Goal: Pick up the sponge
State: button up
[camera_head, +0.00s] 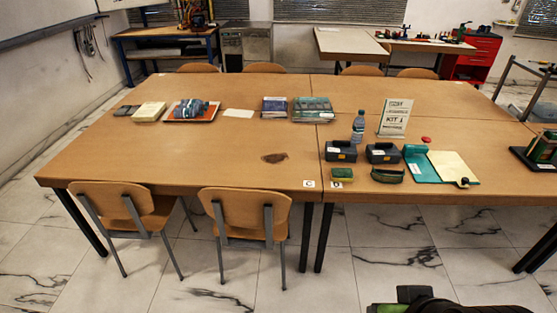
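A small block with a green top and a yellowish side (342,174), which looks like the sponge, lies near the front edge of the large wooden table (215,155), just right of the "C" label. It sits in front of a dark box with a white label (341,151). A dark green rounded item (387,175) lies to its right, apart from it. A green and black part of my own body shows at the bottom edge. No gripper fingers can be made out, so my gripper is not seen at the sponge.
Two chairs (245,215) stand at the table's front left. The floor before the sponge is clear.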

aim_at(338, 175)
jog(key=i+l+u, duration=0.15)
jog(key=i+u, duration=0.25)
jog(key=i+l+u, duration=1.1)
jog(key=l+u, duration=0.15)
